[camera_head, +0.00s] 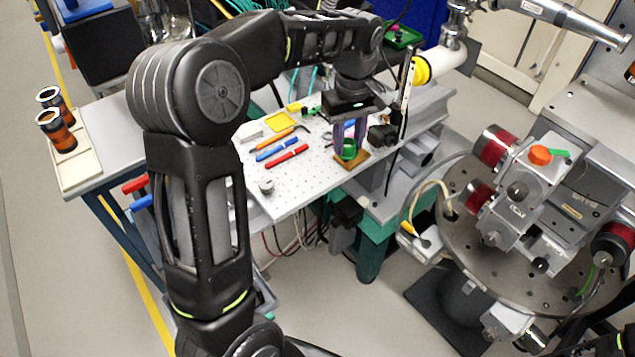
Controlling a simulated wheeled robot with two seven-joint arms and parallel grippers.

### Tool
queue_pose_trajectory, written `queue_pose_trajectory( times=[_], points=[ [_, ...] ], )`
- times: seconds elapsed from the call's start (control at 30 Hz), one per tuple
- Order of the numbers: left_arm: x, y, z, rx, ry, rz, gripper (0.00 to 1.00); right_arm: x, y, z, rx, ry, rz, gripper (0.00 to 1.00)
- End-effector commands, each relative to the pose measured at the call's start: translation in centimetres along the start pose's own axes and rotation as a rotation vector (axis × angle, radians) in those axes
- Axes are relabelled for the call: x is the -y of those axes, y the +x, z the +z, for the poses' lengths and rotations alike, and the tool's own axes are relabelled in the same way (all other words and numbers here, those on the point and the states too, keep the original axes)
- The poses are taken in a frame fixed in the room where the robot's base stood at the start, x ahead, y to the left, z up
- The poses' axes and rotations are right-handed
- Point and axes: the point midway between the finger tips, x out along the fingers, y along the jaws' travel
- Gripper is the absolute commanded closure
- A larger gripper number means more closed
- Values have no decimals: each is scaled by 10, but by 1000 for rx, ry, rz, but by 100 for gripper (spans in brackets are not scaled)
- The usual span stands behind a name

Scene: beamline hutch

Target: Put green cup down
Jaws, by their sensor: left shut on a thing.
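The green cup (348,152) is small and looks upright, between the fingers of my left gripper (349,138), which points down and is shut on it. The cup is at or just above a small brown square pad (363,162) on the perforated grey table top (290,188). I cannot tell whether its base touches the pad. The fingers hide part of the cup. My left arm comes in from the left and reaches over the table.
Blue (277,149) and red (288,157) tools lie left of the cup, near a yellow tray (282,122). A small metal cylinder (266,186) stands near the front. A dark upright post is close to the cup's right. The front middle of the table top is bare.

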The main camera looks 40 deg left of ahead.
Motion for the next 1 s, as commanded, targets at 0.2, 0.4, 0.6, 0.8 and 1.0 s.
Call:
queue_pose_trajectory(
  times=[0.2,0.4,0.6,0.8,1.0],
  points=[
    [44,5,-36,-1,-529,2,100,-5,14,-1,-3,-2,-2,64],
    [54,4,-42,-1,-663,1,100,-5,15,-1,-4,-2,-3,64],
    [54,4,-42,-2,-660,1,100,-5,15,-1,-4,-2,-3,64],
    [54,19,-42,-1,-659,-2,100,-4,14,-1,-4,-2,-3,64],
    [54,55,-42,0,-659,-2,100,-4,11,-1,-3,-2,-3,64]
  ],
)
